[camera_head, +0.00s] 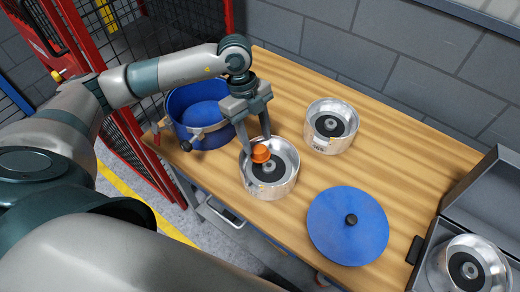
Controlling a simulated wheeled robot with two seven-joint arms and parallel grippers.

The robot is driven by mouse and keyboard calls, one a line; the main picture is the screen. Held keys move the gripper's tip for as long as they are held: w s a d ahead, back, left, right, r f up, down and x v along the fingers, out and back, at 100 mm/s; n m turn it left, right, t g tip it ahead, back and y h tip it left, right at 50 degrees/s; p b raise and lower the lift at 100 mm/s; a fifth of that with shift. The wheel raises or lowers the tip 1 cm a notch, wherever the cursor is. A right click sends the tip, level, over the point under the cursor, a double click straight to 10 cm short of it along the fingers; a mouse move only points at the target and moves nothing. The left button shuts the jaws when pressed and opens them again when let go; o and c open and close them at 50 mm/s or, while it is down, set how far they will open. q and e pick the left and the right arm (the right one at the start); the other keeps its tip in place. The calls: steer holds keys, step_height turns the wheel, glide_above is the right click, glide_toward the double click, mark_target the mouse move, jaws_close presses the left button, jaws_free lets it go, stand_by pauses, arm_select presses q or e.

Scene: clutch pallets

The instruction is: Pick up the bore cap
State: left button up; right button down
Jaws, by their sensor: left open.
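The bore cap (261,154), a small orange cap, sits over the near metal clutch drum (279,189), toward the far left of its opening. My left gripper (257,151) reaches down over this drum with its fingers apart. One finger is beside the cap on the left and the other is behind it to the right. I cannot tell whether the fingers touch the cap. My right gripper is not in view.
A second metal drum (345,143) stands further back on the wooden table (385,165). A blue lid (333,241) with a black knob lies at the front. A blue pot (182,130) stands left. A grey case (477,202) holding another drum is at the right.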

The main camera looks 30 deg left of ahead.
mark_target(259, 149)
arm_select(q)
steer(key=p+x, duration=0.1)
steer(key=x, duration=0.1)
steer(key=shift+d+f, duration=0.15)
steer(key=shift+f, duration=0.55)
steer(key=shift+c, duration=0.7)
steer(key=c, duration=0.8)
steer(key=shift+r, duration=0.15)
steer(key=shift+r+b, duration=0.4)
steer(key=shift+r, duration=0.2)
step_height(259, 149, up, 2)
steer(key=shift+r+b, duration=0.2)
steer(key=shift+b, duration=0.55)
steer(key=shift+s+d+r+b, duration=0.55)
steer(key=shift+s+d+r, duration=0.7)
steer(key=shift+s, duration=0.25)
steer(key=shift+s+d+r+b, duration=0.5)
steer(key=shift+s+d+r, duration=0.75)
steer(key=shift+s, duration=0.25)
steer(key=shift+s+d+r+b, duration=0.55)
steer(key=shift+s+d+r, duration=0.55)
steer(key=shift+s+d, duration=0.3)
